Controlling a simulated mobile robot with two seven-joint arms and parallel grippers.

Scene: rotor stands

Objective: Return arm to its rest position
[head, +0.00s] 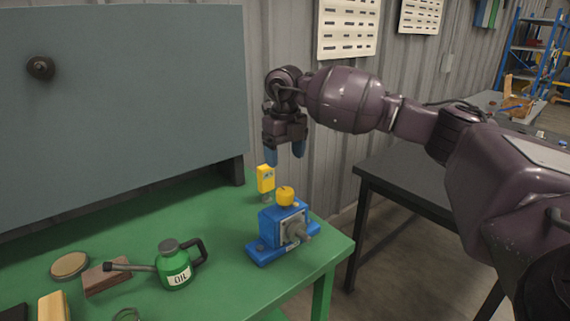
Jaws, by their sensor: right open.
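My right gripper (285,155) hangs at the end of my purple right arm (345,98), which reaches in from the right. Its two blue fingertips point down and stand apart, with nothing between them. It is above the back right part of the green table (220,215). A small yellow block-like thing (265,179) stands just below the fingers; whether it touches the left fingertip is hard to tell, but it is not gripped. A blue device (272,229) with a yellow knob (285,195) and a grey shaft sits in front of it. My left gripper is not in view.
A green oil can (174,266) stands on the table, with a brown block (104,278) and a round tin (70,265) to its left. A grey panel (120,100) rises at the back. A dark table (400,172) stands to the right, beyond a gap.

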